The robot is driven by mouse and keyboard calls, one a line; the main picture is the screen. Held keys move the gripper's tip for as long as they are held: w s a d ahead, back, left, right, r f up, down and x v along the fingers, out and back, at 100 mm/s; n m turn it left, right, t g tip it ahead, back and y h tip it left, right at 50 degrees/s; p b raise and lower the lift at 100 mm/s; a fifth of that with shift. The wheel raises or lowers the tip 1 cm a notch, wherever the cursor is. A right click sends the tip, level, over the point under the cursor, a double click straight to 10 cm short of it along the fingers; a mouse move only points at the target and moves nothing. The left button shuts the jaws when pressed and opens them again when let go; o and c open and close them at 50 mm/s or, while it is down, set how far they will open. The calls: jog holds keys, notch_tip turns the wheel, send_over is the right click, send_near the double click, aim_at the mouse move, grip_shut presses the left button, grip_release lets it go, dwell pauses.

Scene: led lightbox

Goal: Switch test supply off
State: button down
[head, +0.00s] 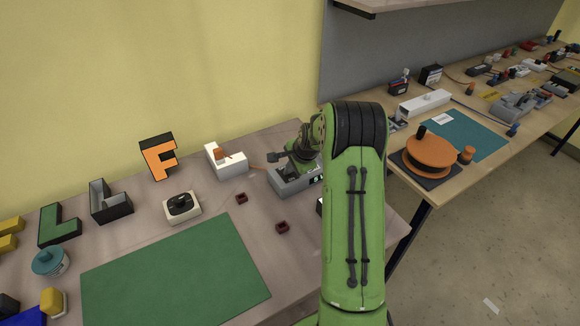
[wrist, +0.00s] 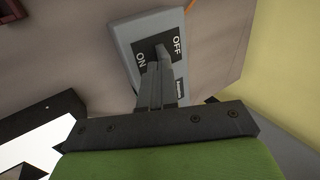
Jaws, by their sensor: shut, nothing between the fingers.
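The test supply (wrist: 125,35) is a grey box with a black switch plate marked ON and OFF, seen close up in the wrist view. In the head view the test supply (head: 287,187) sits on the left bench, partly covered by my arm. My gripper (wrist: 156,64) is shut with nothing in it. Its fingertips are right at the middle of the switch plate, between the two labels. A dark lever seems to show just past the fingertips, but they hide much of it. I cannot tell its position, or whether the fingers touch it.
A white box with an orange part (head: 226,163) stands left of the supply. An orange letter F (head: 160,158) and a cream box with a black knob (head: 182,206) are further left. Two small dark red pieces lie in front. A green mat (head: 177,272) is clear.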

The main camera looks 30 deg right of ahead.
jog(key=shift+w+f, duration=0.2)
jog(key=shift+w, duration=0.7)
jog(key=shift+s, duration=0.8)
jog(key=shift+a+r, duration=0.1)
notch_tip(320, 180, up, 7)
jog(key=p, duration=0.4)
jog(key=shift+w+p, duration=0.25)
jog(key=shift+p, duration=0.05)
